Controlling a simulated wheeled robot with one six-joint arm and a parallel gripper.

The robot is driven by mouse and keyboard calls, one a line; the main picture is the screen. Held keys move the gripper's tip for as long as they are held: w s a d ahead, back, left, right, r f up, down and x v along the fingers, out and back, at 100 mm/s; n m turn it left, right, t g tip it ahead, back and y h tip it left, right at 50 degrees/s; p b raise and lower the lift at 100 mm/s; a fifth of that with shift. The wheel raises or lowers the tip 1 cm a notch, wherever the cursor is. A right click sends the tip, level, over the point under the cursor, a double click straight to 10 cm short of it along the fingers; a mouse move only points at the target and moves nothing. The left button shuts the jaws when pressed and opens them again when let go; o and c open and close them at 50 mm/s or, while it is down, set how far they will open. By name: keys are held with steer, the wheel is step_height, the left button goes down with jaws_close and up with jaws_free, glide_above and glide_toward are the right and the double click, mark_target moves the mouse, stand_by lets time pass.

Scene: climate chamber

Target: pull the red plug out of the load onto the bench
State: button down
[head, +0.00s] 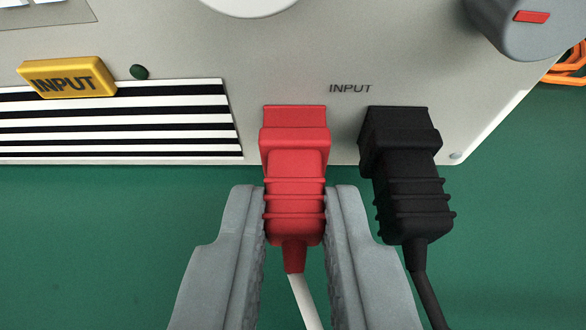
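The red plug (294,185) sits in the red socket (295,116) on the front of the grey load (300,55), under the printed word INPUT. Its ribbed grip points toward me and a white cable runs from its end. My gripper (295,205) has one grey finger on each side of the ribbed part. I see no gap between the fingers and the plug, so it is shut on the plug. The bench (110,240) is the green surface below the load.
A black plug (408,190) with a black cable sits close to the right of my right finger. A yellow INPUT tag (66,79), striped vents and a grey knob (525,25) are on the load. Orange cable (570,65) lies at far right. The bench at left is clear.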

steer(key=shift+s, duration=0.45)
stand_by(0.6)
steer(key=shift+s, duration=1.45)
steer(key=shift+s, duration=0.1)
steer(key=shift+s, duration=1.9)
steer(key=shift+f, duration=0.85)
steer(key=c, duration=1.3)
jaws_free()
